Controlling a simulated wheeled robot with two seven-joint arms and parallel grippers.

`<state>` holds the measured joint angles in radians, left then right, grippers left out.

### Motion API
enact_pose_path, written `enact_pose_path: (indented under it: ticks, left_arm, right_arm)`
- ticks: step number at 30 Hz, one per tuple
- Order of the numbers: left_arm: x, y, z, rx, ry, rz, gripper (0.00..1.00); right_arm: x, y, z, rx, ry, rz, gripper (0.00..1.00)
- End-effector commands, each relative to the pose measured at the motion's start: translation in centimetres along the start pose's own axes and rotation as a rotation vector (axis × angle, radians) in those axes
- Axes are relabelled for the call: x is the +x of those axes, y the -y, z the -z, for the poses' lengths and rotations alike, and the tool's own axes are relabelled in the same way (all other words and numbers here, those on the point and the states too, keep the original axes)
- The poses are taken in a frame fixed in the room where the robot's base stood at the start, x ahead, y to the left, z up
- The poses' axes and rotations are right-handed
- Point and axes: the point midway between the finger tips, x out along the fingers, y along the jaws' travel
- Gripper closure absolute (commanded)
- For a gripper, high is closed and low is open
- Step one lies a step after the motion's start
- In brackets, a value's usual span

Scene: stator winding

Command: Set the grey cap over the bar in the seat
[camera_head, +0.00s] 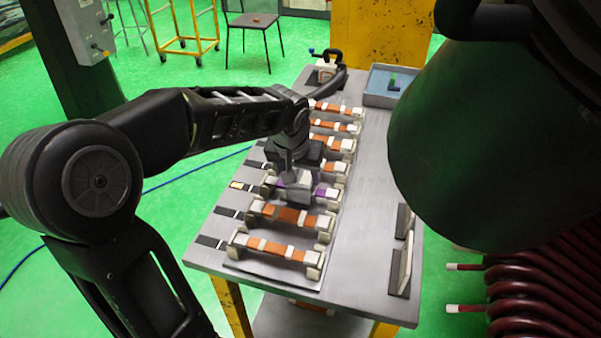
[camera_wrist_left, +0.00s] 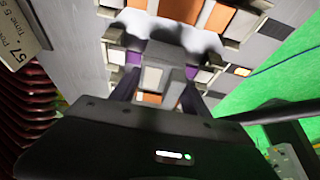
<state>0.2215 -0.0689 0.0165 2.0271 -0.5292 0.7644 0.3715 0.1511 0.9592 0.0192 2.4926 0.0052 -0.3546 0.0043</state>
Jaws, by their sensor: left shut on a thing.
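My left gripper (camera_head: 296,172) is over the row of seats on the grey table, pointing down. It is shut on a grey cap (camera_head: 297,190). The cap is over the middle of a bar with purple and white bands (camera_head: 328,192), which lies in its seat. The gripper and cap hide the bar's middle, and I cannot tell whether the cap touches it. In the left wrist view the grey cap (camera_wrist_left: 168,56) is between the fingers, with purple parts of the bar (camera_wrist_left: 133,57) to either side. My right gripper is not in view.
Orange-and-white bars (camera_head: 275,249) lie in neighbouring seats on both sides, close to the gripper. A grey-blue tray (camera_head: 374,99) with a small green item stands at the back right. Upright plates (camera_head: 402,263) stand near the right edge. The table's right half is mostly clear.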

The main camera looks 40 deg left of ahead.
Motion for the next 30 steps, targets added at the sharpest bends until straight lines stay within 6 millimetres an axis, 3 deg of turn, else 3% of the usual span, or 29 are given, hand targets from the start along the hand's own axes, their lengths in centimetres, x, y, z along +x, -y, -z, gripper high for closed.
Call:
enact_pose_path:
  ticks: [14,15,23,30]
  left_arm:
    - [1.2,0.0,-0.5,0.0,-0.001,0.0,0.9]
    - [1.1,0.0,-0.4,0.0,-0.001,0.0,0.43]
    - [1.1,0.0,-0.4,0.0,0.0,0.0,0.21]
    - [1.1,0.0,-0.5,0.0,0.001,0.0,0.2]
  right_arm:
    - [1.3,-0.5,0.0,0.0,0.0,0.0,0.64]
    - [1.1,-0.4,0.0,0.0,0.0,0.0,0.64]
    - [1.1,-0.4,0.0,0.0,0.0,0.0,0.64]
    - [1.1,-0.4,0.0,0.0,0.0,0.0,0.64]
